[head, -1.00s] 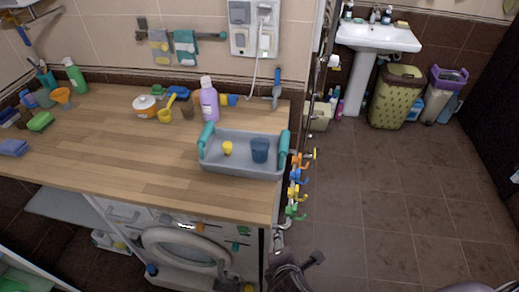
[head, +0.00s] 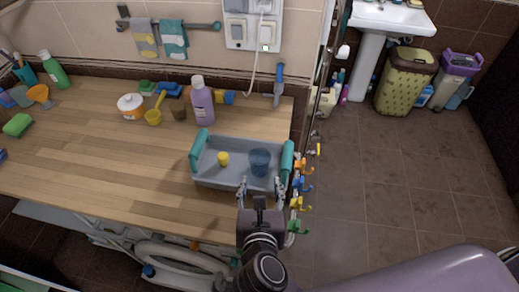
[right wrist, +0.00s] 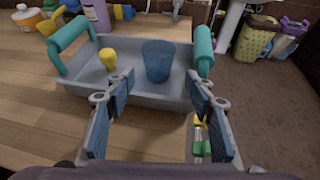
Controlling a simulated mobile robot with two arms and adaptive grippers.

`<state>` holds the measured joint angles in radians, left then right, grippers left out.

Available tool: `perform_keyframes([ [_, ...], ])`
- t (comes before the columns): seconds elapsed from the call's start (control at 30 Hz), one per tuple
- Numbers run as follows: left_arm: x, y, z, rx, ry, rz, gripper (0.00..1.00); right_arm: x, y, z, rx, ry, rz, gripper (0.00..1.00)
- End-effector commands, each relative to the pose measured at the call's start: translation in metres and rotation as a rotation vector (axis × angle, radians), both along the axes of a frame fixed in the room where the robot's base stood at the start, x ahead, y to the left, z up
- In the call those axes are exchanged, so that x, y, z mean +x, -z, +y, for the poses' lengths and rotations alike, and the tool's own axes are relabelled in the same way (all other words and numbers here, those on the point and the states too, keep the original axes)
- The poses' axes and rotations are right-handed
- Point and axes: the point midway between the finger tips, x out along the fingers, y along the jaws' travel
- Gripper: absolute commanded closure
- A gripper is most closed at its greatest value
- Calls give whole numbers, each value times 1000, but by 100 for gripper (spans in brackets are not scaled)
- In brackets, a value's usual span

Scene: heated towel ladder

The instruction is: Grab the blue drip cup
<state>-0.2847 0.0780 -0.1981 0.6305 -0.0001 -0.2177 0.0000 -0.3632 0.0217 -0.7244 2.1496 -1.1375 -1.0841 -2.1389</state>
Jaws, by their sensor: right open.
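The blue drip cup (head: 260,162) stands upright in the right part of a grey tray (head: 219,184) with teal handles. It also shows in the right wrist view (right wrist: 158,62), ahead of the fingers. My right gripper (head: 261,190) is open and empty at the tray's near wall, on the near side of the cup. In the right wrist view its two fingers (right wrist: 159,88) are spread wide, with the cup beyond and between them, apart from both. A small yellow object (head: 223,158) is in the tray left of the cup. I do not see my left gripper.
A purple bottle (head: 202,103) stands behind the tray. A yellow ladle (head: 154,115) and white-and-orange pot (head: 131,106) are further left. Colored hooks (head: 301,184) line a rail beside the counter's right edge.

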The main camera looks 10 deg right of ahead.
Motion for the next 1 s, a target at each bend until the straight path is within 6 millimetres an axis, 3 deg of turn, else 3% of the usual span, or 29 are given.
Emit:
perform_keyframes([
  [0.17,-6,-3,-1,-1,-1,8,13,20,4,0,-43,-22,-7,51],
  [0.3,-22,-4,0,1,0,30,13,41,13,-5,-40,-21,-6,51],
  [0.5,-39,-4,3,6,2,55,13,56,20,-9,-37,-21,-5,51],
  [0.8,-15,-10,2,3,3,22,13,95,36,-18,-37,-20,-6,51],
  [1.0,-9,-11,1,2,4,12,13,108,44,-21,-36,-20,-4,51],
])
